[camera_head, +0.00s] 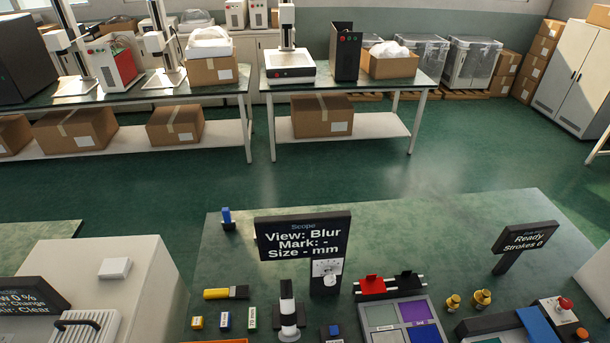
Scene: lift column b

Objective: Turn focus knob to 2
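The scope sign (303,238) stands on the green bench and reads "View: Blur, Mark: -, Size - mm". Just below it is a small white dial panel (326,266) with a pale round knob (329,280) on its lower part. The dial's numbers are too small to read, so I cannot tell where the knob points. A black upright device with white parts (288,308), perhaps the scope itself, stands left of the panel. Neither of my grippers shows in the head view.
Left of the dial lie a yellow-and-black tool (226,293) and several small colored blocks. Right are red (372,285) and black holders, a colored-square tray (381,316), brass weights (481,299) and a "Ready, Strokes 0" sign (525,237). The bench behind the signs is mostly clear.

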